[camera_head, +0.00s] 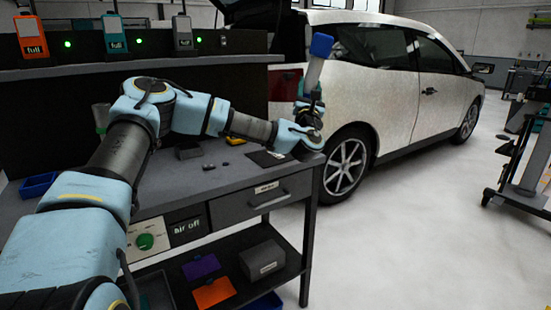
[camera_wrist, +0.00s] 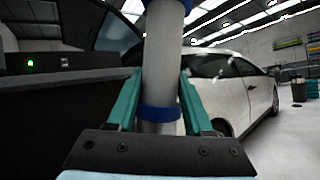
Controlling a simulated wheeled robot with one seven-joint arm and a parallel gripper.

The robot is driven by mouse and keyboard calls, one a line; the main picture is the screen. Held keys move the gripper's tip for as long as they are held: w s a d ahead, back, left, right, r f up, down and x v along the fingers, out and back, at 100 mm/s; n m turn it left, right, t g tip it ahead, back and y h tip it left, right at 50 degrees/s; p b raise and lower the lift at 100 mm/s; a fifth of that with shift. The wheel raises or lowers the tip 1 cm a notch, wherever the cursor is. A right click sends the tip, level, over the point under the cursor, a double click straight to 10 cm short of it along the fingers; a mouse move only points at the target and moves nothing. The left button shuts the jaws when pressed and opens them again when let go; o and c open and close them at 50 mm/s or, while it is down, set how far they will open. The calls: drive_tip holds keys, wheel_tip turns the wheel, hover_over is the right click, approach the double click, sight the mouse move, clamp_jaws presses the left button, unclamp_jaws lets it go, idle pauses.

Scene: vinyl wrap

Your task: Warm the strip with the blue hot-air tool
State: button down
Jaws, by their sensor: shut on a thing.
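The blue hot-air tool (camera_head: 321,46) is upright above the right end of the bench, with a blue top and a grey body. My gripper (camera_head: 314,105) is shut on it. In the wrist view the tool's grey cylinder (camera_wrist: 162,50), with blue bands, stands between the two teal fingers of my gripper (camera_wrist: 160,85). The tool is beside the rear of the white car (camera_head: 375,85), in front of it in the picture; I cannot tell the gap. I cannot make out the strip in either view.
The bench top (camera_head: 215,185) holds small dark items and a blue tray (camera_head: 38,185). Orange (camera_head: 30,36), teal (camera_head: 115,34) and grey (camera_head: 182,32) units labelled "full" stand on the shelf. A panel reads "air off" (camera_head: 187,226). The floor (camera_head: 420,220) right of the bench is clear.

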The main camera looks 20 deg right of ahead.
drive_tip(key=s+d+r+b, duration=0.1)
drive_tip(key=s+r, duration=0.1)
drive_tip(key=s, duration=0.5)
drive_tip(key=s+d+r+b, duration=0.1)
drive_tip(key=s+r, duration=0.1)
drive_tip(key=s, duration=0.4)
drive_tip(key=shift+s+d, duration=0.35)
drive_tip(key=shift+s, duration=0.05)
